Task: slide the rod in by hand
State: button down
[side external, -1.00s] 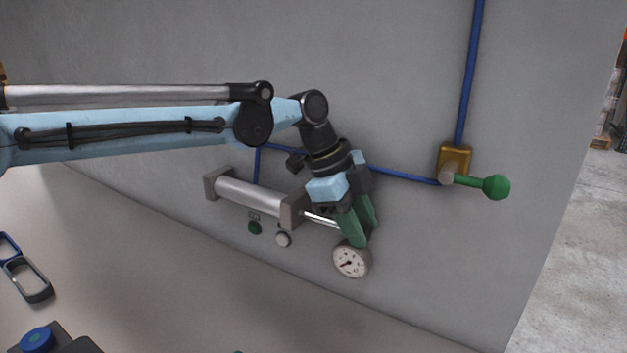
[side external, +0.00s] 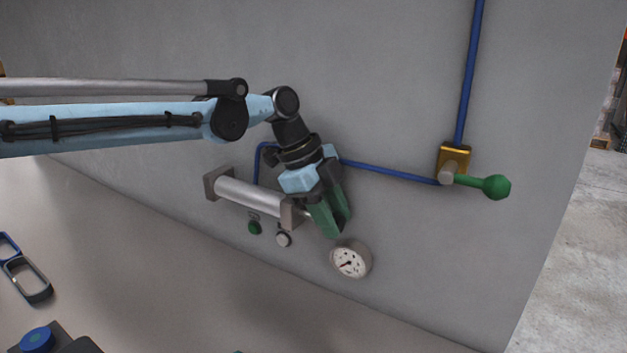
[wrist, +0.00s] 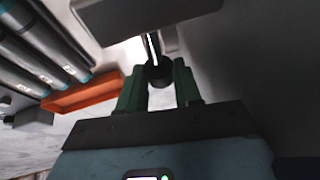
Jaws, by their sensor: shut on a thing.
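A silver cylinder (side external: 248,196) with square brown-grey end blocks is mounted along the wall. Its rod (side external: 308,215) comes out of the right end block, and only a short length shows before my gripper (side external: 334,226) hides it. My green fingers are shut on the rod's outer end, close to the end block. In the wrist view the bright rod (wrist: 152,47) runs from the end block (wrist: 125,17) to a dark round tip (wrist: 158,75) between the fingers of my gripper (wrist: 158,83).
A round gauge (side external: 350,260) sits on the wall just below my fingers. Green (side external: 254,227) and white (side external: 283,240) buttons are under the cylinder. A valve with a green lever (side external: 495,187) and blue pipe (side external: 469,75) are to the right. An orange tray (wrist: 80,93) shows in the wrist view.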

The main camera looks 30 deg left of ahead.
jog(key=c, duration=1.1)
grip_release()
jog(key=shift+o, duration=0.2)
jog(key=shift+r, duration=0.15)
jog(key=v, duration=1.2)
jog(key=shift+d, duration=0.1)
